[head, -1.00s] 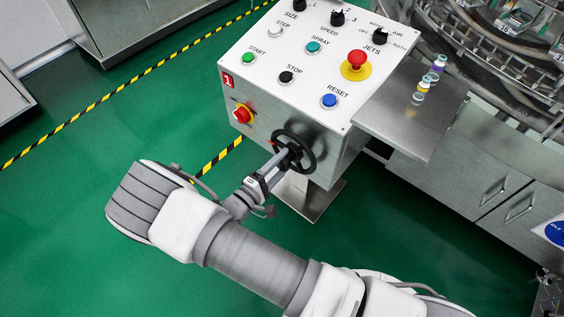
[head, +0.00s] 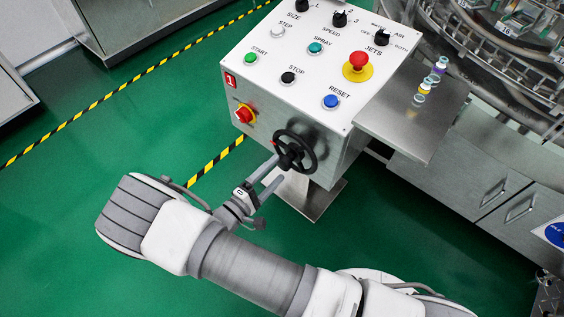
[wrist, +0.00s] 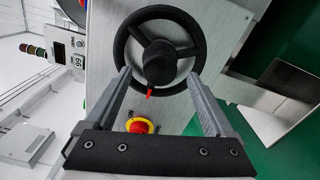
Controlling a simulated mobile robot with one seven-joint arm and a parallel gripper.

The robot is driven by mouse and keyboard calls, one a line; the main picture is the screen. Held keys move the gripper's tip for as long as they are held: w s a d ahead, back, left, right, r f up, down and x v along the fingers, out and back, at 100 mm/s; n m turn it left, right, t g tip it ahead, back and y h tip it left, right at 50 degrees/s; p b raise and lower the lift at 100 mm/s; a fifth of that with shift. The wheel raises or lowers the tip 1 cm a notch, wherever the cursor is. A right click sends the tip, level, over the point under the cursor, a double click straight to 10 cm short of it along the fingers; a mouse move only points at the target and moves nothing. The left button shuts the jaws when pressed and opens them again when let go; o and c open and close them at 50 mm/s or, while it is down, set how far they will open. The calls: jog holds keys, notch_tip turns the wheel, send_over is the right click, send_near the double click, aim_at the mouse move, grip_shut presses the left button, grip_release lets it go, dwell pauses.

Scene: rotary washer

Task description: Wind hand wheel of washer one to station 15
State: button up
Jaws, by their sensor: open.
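The black hand wheel (head: 309,163) is on the front face of the washer's control box, below the panel marked with a red 1 label. In the wrist view the wheel (wrist: 199,38) shows its rim, spokes and a central hub, with a red pointer just below the hub. My gripper (head: 270,172) is in front of the wheel, open and empty. In the wrist view my gripper's (wrist: 160,78) two fingers are spread to either side of the hub, overlapping the lower rim. I cannot tell whether they touch it.
A red and yellow rotary switch (head: 244,115) is left of the wheel; it also shows between my fingers in the wrist view (wrist: 139,126). A red emergency button (head: 358,65) is on top. A steel shelf (head: 410,135) with small vials juts right. Green floor is open left.

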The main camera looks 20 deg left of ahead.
jog(key=p+v, duration=0.1)
jog(key=v, duration=1.2)
jog(key=w+d+r+m+g+h, duration=0.25)
jog(key=w+d+r+g, duration=0.2)
jog(key=r, duration=0.25)
jog(key=w+d+r+m+g+h, duration=0.2)
jog(key=w+d+r+m+g, duration=0.25)
jog(key=r+g, duration=0.2)
jog(key=d+r+m+g+y, duration=0.4)
jog(key=d+r+g+y, duration=0.1)
jog(key=d+r, duration=0.8)
jog(key=s+d+r+m+t+y, duration=0.6)
jog(key=d+r, duration=0.4)
jog(key=d, duration=0.3)
notch_tip(320, 180, up, 20)
jog(key=s+n+g+p, duration=0.1)
jog(key=p, duration=1.9)
jog(key=shift+p, duration=0.3)
